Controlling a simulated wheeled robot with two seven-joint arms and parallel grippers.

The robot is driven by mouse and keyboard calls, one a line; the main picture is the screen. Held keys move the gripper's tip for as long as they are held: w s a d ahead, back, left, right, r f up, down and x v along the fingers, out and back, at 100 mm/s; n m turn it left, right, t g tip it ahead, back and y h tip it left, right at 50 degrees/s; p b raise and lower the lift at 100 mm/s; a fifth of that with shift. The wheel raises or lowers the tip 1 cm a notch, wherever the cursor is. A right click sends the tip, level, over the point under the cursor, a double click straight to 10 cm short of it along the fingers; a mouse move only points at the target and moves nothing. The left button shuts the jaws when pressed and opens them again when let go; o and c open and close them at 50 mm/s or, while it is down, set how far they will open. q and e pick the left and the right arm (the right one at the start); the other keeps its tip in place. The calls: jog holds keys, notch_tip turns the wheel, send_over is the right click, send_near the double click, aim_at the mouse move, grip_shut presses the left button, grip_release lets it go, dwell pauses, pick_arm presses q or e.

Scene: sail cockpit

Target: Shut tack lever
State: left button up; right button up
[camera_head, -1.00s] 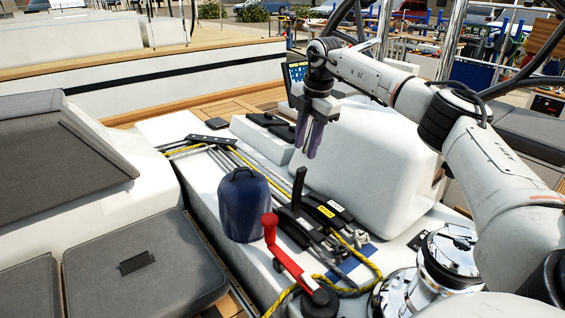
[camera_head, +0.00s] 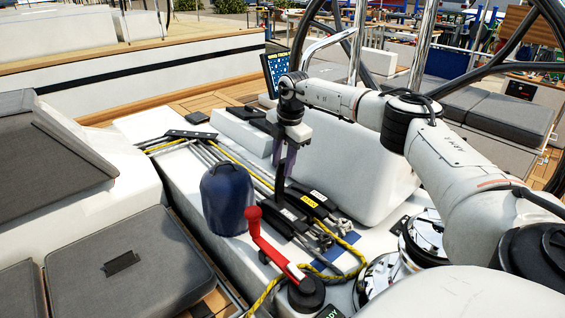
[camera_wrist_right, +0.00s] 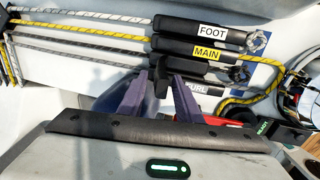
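A row of black clutch levers sits on the white cockpit top. One black lever (camera_head: 280,184) stands raised, and I take it for the tack lever; no tack label is readable. The other levers (camera_head: 314,199) lie flat, and the wrist view shows labels FOOT, MAIN and a partly hidden one ending in URL. My right gripper (camera_head: 284,160) points down at the raised lever's top. In the right wrist view my right gripper (camera_wrist_right: 158,92) is open, its purple fingers apart, with the raised lever (camera_wrist_right: 159,76) showing between their tips. Contact cannot be told. My left gripper is out of view.
A dark blue cylindrical bag (camera_head: 227,200) stands left of the levers. A red winch handle (camera_head: 268,243) rises in front of them. Yellow and grey ropes run past the clutches. Chrome winches (camera_head: 424,238) stand at right, and a white rounded housing (camera_head: 345,165) is behind.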

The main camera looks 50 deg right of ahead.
grip_shut()
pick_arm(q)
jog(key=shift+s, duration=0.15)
pick_arm(e)
jog(key=shift+s, duration=0.1)
